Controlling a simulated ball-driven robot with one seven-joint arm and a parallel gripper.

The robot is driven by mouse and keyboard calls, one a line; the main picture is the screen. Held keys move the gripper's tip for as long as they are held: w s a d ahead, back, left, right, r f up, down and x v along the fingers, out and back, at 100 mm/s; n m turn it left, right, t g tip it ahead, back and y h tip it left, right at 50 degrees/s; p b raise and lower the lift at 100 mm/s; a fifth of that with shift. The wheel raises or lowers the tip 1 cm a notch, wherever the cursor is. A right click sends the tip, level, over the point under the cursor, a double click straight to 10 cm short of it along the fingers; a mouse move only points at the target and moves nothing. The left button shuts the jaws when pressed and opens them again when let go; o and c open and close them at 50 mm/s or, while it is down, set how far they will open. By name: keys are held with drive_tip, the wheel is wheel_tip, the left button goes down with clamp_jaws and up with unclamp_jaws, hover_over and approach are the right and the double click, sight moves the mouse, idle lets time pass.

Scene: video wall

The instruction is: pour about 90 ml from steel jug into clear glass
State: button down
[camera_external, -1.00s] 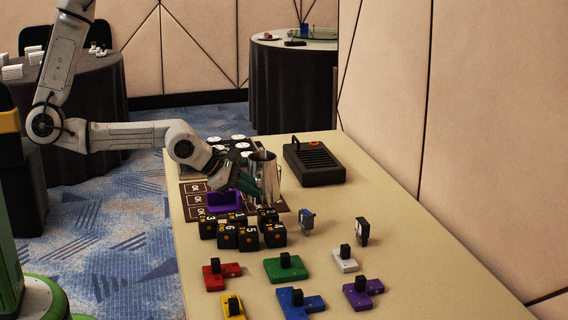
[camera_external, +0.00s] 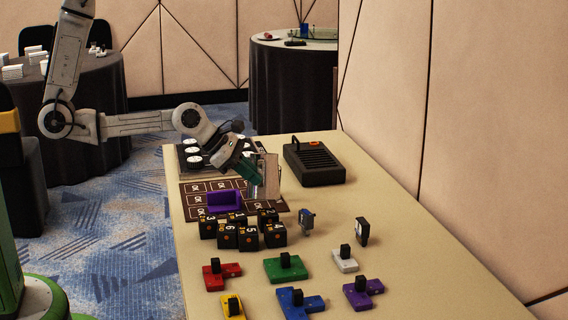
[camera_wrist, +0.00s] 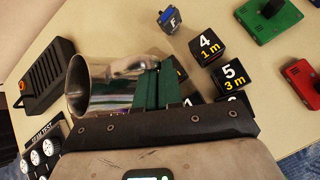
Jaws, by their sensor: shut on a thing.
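A purple holder (camera_external: 222,202) stands on the dark mat (camera_external: 191,190), with several black numbered cubes (camera_external: 249,236) in front. A black slotted box (camera_external: 314,163) is at the back right.

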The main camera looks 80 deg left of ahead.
sight(254, 159)
drive_tip(key=a+h, duration=0.1)
drive_tip(key=a, duration=0.1)
drive_tip(key=w+a+n+g+h, duration=0.1)
drive_tip(key=shift+w+a+r+n+h, duration=0.2)
drive_tip(key=shift+a+n+h, duration=0.1)
drive_tip(key=shift+a+h, duration=0.1)
drive_tip(key=r, duration=0.1)
drive_tip(key=a+r+n+h, duration=0.1)
drive_tip(key=a+r+h, duration=0.1)
drive_tip(key=shift+w+r+g, duration=0.15)
drive_tip(key=shift+w+g, duration=0.15)
drive_tip(key=shift+w+a+r+n+h, duration=0.25)
drive_tip(key=shift+a+r+n+h, duration=0.4)
drive_tip(key=shift+r+h, duration=0.3)
drive_tip(key=shift+a, duration=0.1)
drive_tip(key=shift+w+a+r+h, duration=0.1)
drive_tip(key=shift+a+r+h, duration=0.1)
drive_tip(key=shift+h, duration=0.05)
drive_tip(key=shift+w+a+r+n+h, duration=0.2)
drive_tip(key=shift+a+r+n+h, duration=0.25)
drive_tip(key=shift+a+h, duration=0.1)
drive_tip(key=shift+w+a+r+h+b, duration=0.15)
drive_tip(key=shift+a+r+h, duration=0.05)
drive_tip(key=shift+a, duration=0.25)
drive_tip(key=shift+w+a+r+h+b, duration=0.15)
drive_tip(key=shift+a, duration=0.25)
